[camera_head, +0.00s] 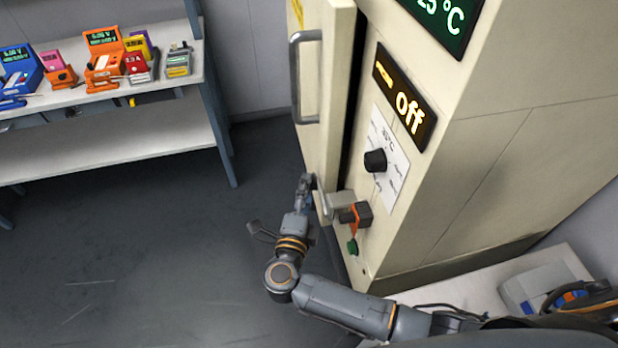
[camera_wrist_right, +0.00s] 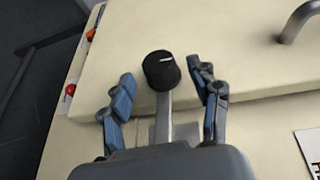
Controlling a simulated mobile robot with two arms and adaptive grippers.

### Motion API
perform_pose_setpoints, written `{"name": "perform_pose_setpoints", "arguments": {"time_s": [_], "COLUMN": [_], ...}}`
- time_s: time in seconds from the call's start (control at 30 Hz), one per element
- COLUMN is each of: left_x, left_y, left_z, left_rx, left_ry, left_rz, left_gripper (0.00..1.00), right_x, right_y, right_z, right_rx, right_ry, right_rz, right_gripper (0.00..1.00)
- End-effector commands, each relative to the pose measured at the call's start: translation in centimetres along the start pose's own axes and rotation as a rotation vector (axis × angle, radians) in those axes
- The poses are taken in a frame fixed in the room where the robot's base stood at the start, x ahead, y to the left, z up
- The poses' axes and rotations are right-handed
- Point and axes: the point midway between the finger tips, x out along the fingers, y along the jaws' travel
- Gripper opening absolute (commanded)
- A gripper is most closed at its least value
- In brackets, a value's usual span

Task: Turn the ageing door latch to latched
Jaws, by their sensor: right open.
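In the right wrist view, a black round knob (camera_wrist_right: 161,70) with a white mark sits on a pale metal bar (camera_wrist_right: 163,118) against the cream cabinet; it looks like the door latch. My right gripper (camera_wrist_right: 166,78) is open, with one finger on each side of the knob and visible gaps. In the head view my right gripper (camera_head: 284,208) is low beside the cabinet door (camera_head: 338,90), left of a metal plate (camera_head: 341,203) and an orange-and-black part (camera_head: 357,216). The knob between the fingers cannot be made out there. My left gripper is not in view.
The cabinet has a door handle (camera_head: 300,75), a black dial (camera_head: 375,160), an "Off" display (camera_head: 405,98) and a green button (camera_head: 352,247). A dark gap runs along the door's edge. A shelf (camera_head: 110,155) with several coloured devices stands left; the floor between is clear.

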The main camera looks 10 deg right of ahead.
Motion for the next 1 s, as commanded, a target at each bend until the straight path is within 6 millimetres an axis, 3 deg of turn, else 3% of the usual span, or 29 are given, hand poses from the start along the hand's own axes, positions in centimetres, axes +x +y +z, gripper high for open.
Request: {"name": "perform_pose_setpoints", "arguments": {"time_s": [0.1, 0.23, 0.6, 0.9, 1.0], "left_x": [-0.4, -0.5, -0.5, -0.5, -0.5], "left_y": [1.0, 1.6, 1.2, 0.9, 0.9], "left_z": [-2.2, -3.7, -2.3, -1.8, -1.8], "left_rx": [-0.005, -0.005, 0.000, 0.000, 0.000], "left_ry": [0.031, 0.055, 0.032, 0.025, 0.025], "left_rz": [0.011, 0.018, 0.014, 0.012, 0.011], "left_gripper": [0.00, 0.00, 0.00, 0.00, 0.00], "right_x": [1.9, 3.0, 3.5, 3.5, 3.5], "right_y": [-0.2, -0.1, 0.0, 0.0, 0.0], "right_z": [0.0, 0.0, 0.0, 0.0, 0.0], "right_rx": [-0.001, 0.000, 0.001, 0.001, 0.001], "right_ry": [0.000, -0.001, -0.001, 0.000, 0.000], "right_rz": [-0.002, -0.001, 0.001, 0.001, 0.001], "right_gripper": [0.62, 0.62, 0.62, 0.01, 0.00]}}
